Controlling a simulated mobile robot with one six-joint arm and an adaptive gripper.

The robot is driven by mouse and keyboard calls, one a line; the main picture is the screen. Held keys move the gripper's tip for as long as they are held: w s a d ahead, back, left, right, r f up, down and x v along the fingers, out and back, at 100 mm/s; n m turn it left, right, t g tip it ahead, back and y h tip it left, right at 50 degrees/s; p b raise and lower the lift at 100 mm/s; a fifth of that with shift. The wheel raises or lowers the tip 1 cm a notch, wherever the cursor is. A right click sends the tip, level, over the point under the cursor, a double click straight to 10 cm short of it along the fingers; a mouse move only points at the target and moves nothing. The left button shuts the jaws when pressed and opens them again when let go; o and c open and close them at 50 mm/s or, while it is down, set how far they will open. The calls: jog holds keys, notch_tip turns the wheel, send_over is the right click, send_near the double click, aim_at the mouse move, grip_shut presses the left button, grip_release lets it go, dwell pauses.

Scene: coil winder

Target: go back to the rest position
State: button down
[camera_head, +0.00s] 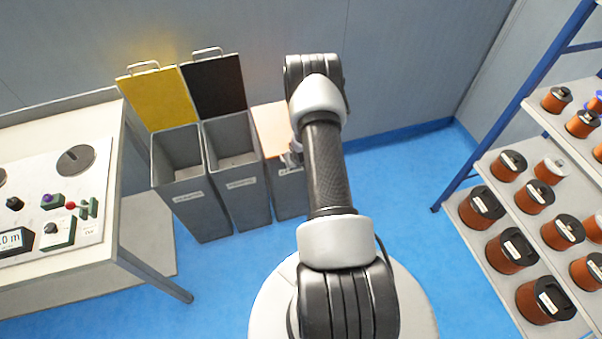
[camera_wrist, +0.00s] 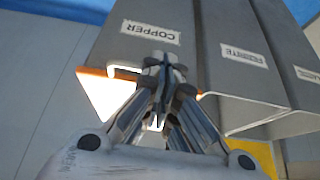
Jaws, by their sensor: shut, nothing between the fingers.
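My gripper (camera_wrist: 163,68) is shut and empty in the wrist view. Its fingertips overlap the top front edge of the bin labelled COPPER (camera_wrist: 105,42), close to a pale lid handle (camera_wrist: 124,71); I cannot tell whether they touch it. In the head view my gripper (camera_head: 291,159) is small and partly hidden behind my arm, which reaches forward over the floor. The copper-coloured lid (camera_head: 270,130) lies low over the right-hand bin; I cannot tell whether it is fully down.
Two grey bins (camera_head: 177,160) (camera_head: 231,148) stand open, with yellow (camera_head: 160,99) and black (camera_head: 214,86) lids raised. A bench (camera_head: 60,262) with winder controls stands left. A rack (camera_head: 480,160) of copper spools (camera_head: 545,300) stands right. Blue floor (camera_head: 405,190) is clear between.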

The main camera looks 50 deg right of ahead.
jog(key=s+a, duration=0.2)
jog(key=s, duration=0.1)
jog(key=s+a+p, duration=0.1)
jog(key=shift+s+f, duration=0.25)
jog(key=shift+s, duration=0.15)
jog(key=w+a+r+n, duration=0.1)
jog(key=w+a+r, duration=0.15)
jog(key=r, duration=0.55)
jog(key=w+a+r+n, duration=0.1)
jog(key=w+r, duration=0.3)
jog(key=r, duration=0.5)
jog(key=a+r+n, duration=0.1)
jog(key=a+r, duration=0.4)
jog(key=r, duration=0.4)
jog(key=a+r, duration=0.6)
jog(key=r, duration=0.2)
jog(key=s+a+r+n+y, duration=0.2)
jog(key=s+a+r, duration=1.3)
jog(key=a, duration=0.1)
jog(key=s+a+n, duration=0.1)
jog(key=s+a, duration=0.3)
jog(key=s, duration=0.4)
jog(key=shift+s+r+y, duration=0.3)
jog(key=shift+s+y, duration=0.05)
jog(key=shift+y, duration=0.05)
